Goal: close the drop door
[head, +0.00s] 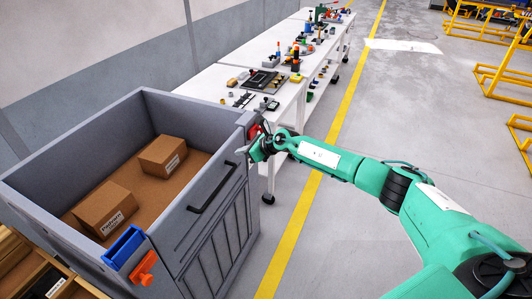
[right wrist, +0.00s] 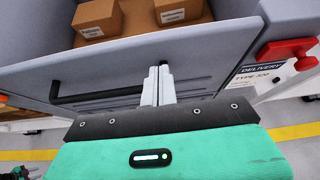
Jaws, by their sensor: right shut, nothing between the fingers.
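The drop door (head: 212,210) is the grey front panel of a large grey bin (head: 60,128), with a black bar handle (head: 212,188). It stands upright or nearly so; I cannot tell whether it is flush with the posts. In the right wrist view the door (right wrist: 215,55) and its handle (right wrist: 95,95) lie just beyond my fingers. My right gripper (head: 256,152) is shut and empty at the door's upper right part, beside the handle's end. Its fingertips (right wrist: 160,72) overlap the door face; contact is unclear.
Two cardboard boxes (head: 106,209) (head: 163,156) lie in the bin. A red latch (right wrist: 287,50) is on the right post, an orange latch (head: 144,267) on the left post beside a blue piece (head: 123,247). White workbenches (head: 286,94) with parts stand behind.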

